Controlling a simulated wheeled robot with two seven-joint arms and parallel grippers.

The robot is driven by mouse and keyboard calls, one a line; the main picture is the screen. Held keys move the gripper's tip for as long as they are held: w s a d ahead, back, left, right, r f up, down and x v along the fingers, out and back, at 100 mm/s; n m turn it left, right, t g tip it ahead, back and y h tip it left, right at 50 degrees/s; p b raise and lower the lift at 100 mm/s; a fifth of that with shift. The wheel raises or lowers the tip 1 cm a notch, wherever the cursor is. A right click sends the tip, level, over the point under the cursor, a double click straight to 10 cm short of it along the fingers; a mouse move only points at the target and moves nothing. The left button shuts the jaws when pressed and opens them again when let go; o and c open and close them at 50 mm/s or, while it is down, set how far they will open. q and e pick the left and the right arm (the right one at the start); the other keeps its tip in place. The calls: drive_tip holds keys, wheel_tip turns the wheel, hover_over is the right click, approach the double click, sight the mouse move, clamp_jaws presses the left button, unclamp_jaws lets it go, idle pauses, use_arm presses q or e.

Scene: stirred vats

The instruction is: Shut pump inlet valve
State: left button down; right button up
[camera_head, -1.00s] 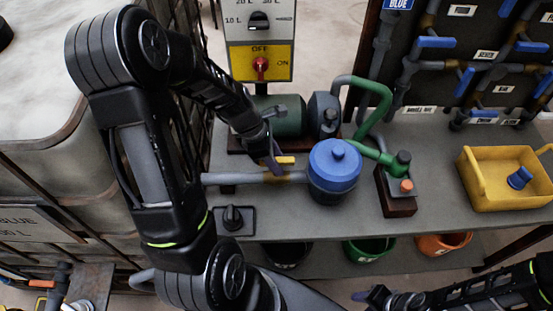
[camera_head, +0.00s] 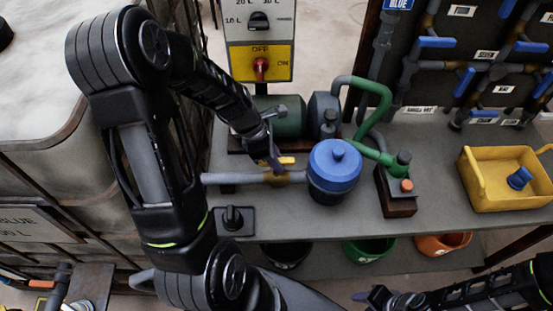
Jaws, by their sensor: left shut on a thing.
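The pump inlet valve has a yellow handle (camera_head: 286,160) above a brass body (camera_head: 278,177) on the grey pipe (camera_head: 230,179), left of the blue-lidded strainer pot (camera_head: 334,168). My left gripper (camera_head: 275,161) reaches down from the upper left and is shut on the yellow handle. Its fingers hide part of the handle, so the handle's exact angle is hard to tell. My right gripper (camera_head: 372,296) is low in the view, in front of the bench and away from the valve; its finger gap is not clear.
A green pump (camera_head: 285,118) stands behind the valve, under a switch box with a red knob (camera_head: 261,69). A black knob (camera_head: 233,217) sits in front. A yellow crate (camera_head: 505,190) is at the right, below a rack of blue-handled valves (camera_head: 436,42).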

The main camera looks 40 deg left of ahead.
use_arm(q)
drive_tip(key=shift+m, duration=0.3)
drive_tip(key=m, duration=0.2)
drive_tip(key=m+g, duration=0.1)
drive_tip(key=m, duration=0.1)
drive_tip(key=shift+g+h, duration=0.3)
drive_tip(key=m+g, duration=0.1)
drive_tip(key=m, duration=0.2)
drive_tip(key=shift+m, duration=0.4)
drive_tip(key=m+g, duration=0.2)
drive_tip(key=m, duration=0.2)
drive_tip(key=shift+m+g+y+b, duration=0.15)
drive_tip(key=shift+m+g+y, duration=0.25)
drive_tip(key=shift+m, duration=1)
drive_tip(key=shift+m+g+y+b, duration=0.15)
drive_tip(key=shift+m+g+y, duration=0.25)
drive_tip(key=shift+m, duration=1)
drive_tip(key=c, duration=1.3)
unclamp_jaws()
drive_tip(key=shift+r, duration=0.1)
